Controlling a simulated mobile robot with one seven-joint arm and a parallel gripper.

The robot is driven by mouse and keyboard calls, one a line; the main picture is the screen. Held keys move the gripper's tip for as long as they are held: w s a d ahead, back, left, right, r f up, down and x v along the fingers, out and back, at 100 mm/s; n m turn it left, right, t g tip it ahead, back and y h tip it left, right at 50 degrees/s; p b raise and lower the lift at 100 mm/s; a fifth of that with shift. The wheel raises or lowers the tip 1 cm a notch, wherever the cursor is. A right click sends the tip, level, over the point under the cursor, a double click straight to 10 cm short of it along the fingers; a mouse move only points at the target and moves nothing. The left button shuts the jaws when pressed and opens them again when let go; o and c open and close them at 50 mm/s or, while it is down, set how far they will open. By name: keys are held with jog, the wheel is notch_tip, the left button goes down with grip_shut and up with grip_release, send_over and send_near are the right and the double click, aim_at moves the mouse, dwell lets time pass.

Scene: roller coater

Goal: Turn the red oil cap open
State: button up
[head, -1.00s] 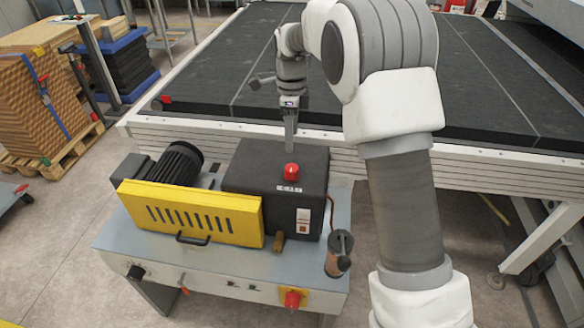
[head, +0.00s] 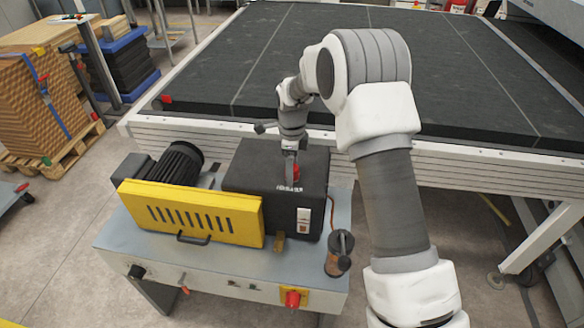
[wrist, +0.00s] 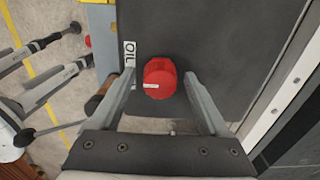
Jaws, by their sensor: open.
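In the wrist view the cap lies between the two fingers of my gripper (wrist: 160,74), with a gap on each side. A white mark shows on the cap. In the head view my gripper (head: 291,180) points down at the cap (head: 296,172) and partly covers it. The gripper is open and holds nothing.
A yellow slotted guard (head: 188,215) and a dark motor (head: 178,163) stand left of the black box. A crank handle (head: 340,250) stands at the right front. A large dark flat bed (head: 400,75) with a white edge lies behind.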

grip_shut()
